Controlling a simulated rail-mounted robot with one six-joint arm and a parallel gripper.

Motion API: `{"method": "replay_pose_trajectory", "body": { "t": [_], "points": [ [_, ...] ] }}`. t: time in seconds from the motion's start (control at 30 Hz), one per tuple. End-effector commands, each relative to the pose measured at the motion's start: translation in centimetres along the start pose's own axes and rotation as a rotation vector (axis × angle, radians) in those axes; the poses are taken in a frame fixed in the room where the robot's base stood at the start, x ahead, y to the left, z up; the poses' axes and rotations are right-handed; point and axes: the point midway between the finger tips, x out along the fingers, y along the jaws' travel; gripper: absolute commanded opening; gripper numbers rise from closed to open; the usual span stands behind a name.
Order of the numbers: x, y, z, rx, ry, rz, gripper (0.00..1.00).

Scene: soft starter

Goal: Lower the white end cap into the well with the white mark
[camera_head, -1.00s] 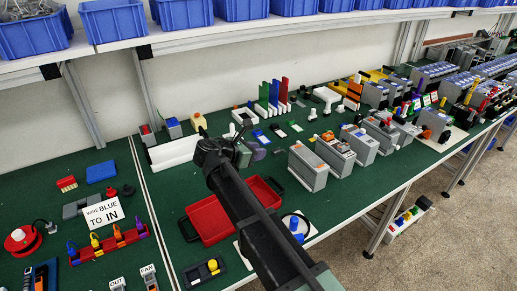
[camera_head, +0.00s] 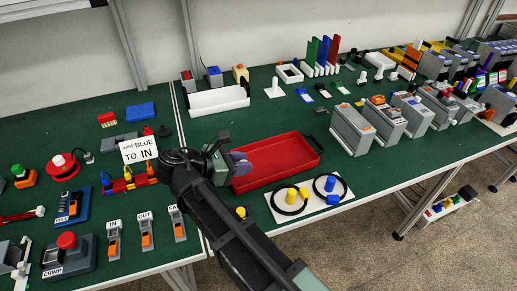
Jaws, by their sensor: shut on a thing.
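My gripper (camera_head: 228,165) points away from me over the green bench, in front of the left end of a red tray (camera_head: 295,150). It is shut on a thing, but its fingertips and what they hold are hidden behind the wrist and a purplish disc. I cannot make out the white end cap, nor a well with a white mark. Several grey module housings (camera_head: 352,128) stand upright in a row to the right of the tray.
A white board (camera_head: 277,211) with two black rings lies before the tray. A white trough (camera_head: 217,102) stands behind the gripper. A sign (camera_head: 139,149) and a red rack (camera_head: 128,185) are left. Green bench (camera_head: 226,125) shows bare between trough and tray.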

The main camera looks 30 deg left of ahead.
Motion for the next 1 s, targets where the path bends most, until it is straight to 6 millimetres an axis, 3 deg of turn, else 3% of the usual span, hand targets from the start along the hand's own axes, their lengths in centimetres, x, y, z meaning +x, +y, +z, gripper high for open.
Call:
{"method": "replay_pose_trajectory", "body": {
  "t": [0.03,0.2,0.5,1.0],
  "points": [
    [-0.5,-0.4,-1.8,-0.002,0.0,0.003,0.04],
    [-2.7,-1.8,-5.4,-0.002,0.0,0.003,0.04],
    [-5.9,-3.7,-10.7,-0.002,0.001,0.002,0.04],
    [-6.7,-4.1,-11.3,0.0,0.0,0.0,0.04]
  ]
}}
